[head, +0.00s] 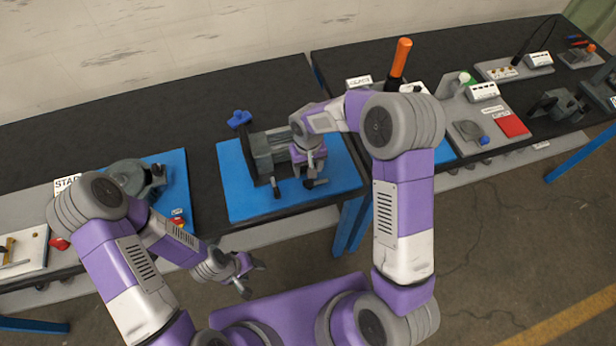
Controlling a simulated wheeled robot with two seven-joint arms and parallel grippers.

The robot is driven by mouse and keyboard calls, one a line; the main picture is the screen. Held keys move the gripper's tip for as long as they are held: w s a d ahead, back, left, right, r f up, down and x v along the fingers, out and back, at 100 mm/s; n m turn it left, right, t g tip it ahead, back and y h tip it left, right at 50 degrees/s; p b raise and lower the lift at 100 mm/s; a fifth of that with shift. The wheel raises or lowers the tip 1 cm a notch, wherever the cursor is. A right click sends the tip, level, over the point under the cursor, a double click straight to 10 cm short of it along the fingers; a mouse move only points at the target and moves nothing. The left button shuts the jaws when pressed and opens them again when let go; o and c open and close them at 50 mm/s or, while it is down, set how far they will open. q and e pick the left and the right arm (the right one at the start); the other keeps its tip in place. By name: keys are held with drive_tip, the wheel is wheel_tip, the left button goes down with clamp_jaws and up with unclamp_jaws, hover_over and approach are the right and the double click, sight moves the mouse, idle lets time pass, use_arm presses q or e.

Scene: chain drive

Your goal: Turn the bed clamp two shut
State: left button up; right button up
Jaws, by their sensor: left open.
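A grey clamp-like fixture (262,152) stands on a blue mat (235,205) at the middle of the bench. A small dark handle (276,188) sticks out at its front left, and a blue knob (239,118) shows behind it. I cannot tell which part is bed clamp two. My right gripper (314,180) is low over the right side of the fixture, and its wrist hides part of it. Whether its fingers touch anything is too small to tell. My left gripper (251,279) is open and empty, in front of the bench and apart from the fixture.
On the left, another blue mat (178,200) holds a round grey device (128,175). To the right are an upright orange-handled tool (399,62), a grey board with a red pad (511,126) and several other stations. Black bench top (190,105) behind the fixture is clear.

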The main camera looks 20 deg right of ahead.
sight(308, 181)
wheel_tip(308, 181, down, 7)
drive_tip(key=shift+f, duration=0.1)
drive_tip(key=shift+c, duration=0.3)
drive_tip(key=c, duration=1)
